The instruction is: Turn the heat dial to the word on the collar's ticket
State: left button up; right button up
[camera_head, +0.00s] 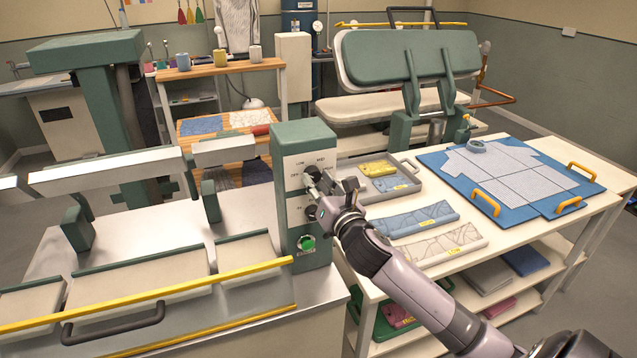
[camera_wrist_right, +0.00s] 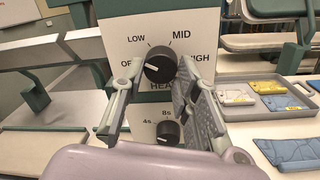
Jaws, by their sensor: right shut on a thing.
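The heat dial (camera_wrist_right: 160,64) is a black knob on a white panel (camera_wrist_right: 128,22). OFF, LOW, MID and HIGH stand around it, with OFF and HIGH partly hidden. The dial's white mark points left, roughly toward OFF. My right gripper (camera_head: 322,186) is at the dial, its fingers on either side, shut on it in the right wrist view (camera_wrist_right: 162,82). A striped shirt (camera_head: 505,165) lies flat on a blue board, with a small teal ring-shaped thing (camera_head: 477,147) at its neck. I cannot make out a ticket or its word. My left gripper is out of view.
A second black dial (camera_wrist_right: 168,131) with 4s and 8s sits below. A green button (camera_head: 307,243) is lower on the control box (camera_head: 291,140). A grey tray (camera_head: 405,168) with folded cloths stands to the right. A yellow bar (camera_head: 150,298) crosses the front left.

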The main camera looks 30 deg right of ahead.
jog(key=m, duration=0.4)
jog(key=shift+m, duration=0.4)
jog(key=m+h, duration=0.1)
jog(key=m, duration=0.3)
jog(key=shift+a, duration=0.1)
jog(key=m, duration=0.3)
jog(key=shift+m, duration=0.4)
jog(key=m+p, duration=0.1)
jog(key=m, duration=0.2)
jog(key=shift+r+m+h, duration=0.1)
jog(key=shift+m+h, duration=0.2)
jog(key=shift+m, duration=0.1)
jog(key=m, duration=0.3)
jog(key=shift+m+p, duration=0.3)
jog(key=shift+m, duration=0.1)
jog(key=m+p, duration=0.1)
jog(key=m, duration=0.2)
jog(key=shift+a+r+m+g, duration=0.1)
jog(key=shift+m+g, duration=0.2)
jog(key=shift+m, duration=0.1)
jog(key=m+p, duration=0.1)
jog(key=m, duration=0.3)
jog(key=shift+h, duration=0.3)
jog(key=shift+m+p, duration=0.6)
jog(key=shift+m, duration=1.1)
